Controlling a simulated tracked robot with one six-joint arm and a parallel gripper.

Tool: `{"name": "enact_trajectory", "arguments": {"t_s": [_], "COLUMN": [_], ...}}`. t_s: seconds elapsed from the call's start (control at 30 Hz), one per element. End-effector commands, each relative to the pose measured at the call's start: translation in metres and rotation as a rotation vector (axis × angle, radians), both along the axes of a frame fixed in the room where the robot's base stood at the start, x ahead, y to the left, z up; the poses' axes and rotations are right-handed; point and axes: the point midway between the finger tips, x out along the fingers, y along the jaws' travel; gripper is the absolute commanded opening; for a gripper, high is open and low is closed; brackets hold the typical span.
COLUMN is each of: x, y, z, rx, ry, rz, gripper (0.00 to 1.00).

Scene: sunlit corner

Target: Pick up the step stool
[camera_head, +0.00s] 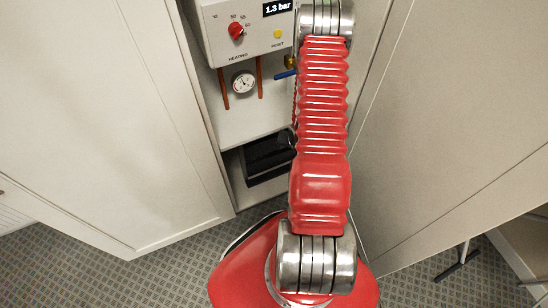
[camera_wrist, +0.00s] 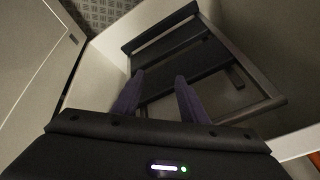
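The step stool (camera_wrist: 195,57) is dark, with flat treads and a thin metal frame. It stands in a pale recess below the heating unit. In the head view, a dark part of the step stool (camera_head: 264,166) shows low in the recess, partly hidden behind my arm. My gripper (camera_wrist: 159,77) shows in the wrist view with its two dark purple fingers apart. The fingertips overlap the near left part of the stool in the picture. I cannot tell whether they touch it. No stool part is clearly clamped between them.
Pale cabinet panels stand left (camera_head: 110,130) and right (camera_head: 450,120) of the narrow recess. A heating unit (camera_head: 250,35) with a red knob, a pressure gauge (camera_head: 243,83) and copper pipes is above the stool.

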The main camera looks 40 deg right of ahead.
Motion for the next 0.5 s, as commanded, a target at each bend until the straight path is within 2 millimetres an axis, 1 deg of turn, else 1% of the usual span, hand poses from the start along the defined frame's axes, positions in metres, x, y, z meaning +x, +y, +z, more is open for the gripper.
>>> {"name": "enact_trajectory", "arguments": {"t_s": [0.03,0.1,0.3,0.4,0.5], "x": [-0.001,0.000,0.005,0.012,0.021], "y": [-0.002,-0.004,-0.008,-0.009,-0.011], "z": [-0.012,-0.025,-0.058,-0.067,-0.067], "rx": [0.008,0.017,0.058,0.087,0.121], "ry": [-0.026,-0.072,-0.243,-0.361,-0.491], "rz": [-0.021,-0.051,-0.155,-0.215,-0.272], "gripper": [0.39,0.39,0.39,0.39,0.39]}}
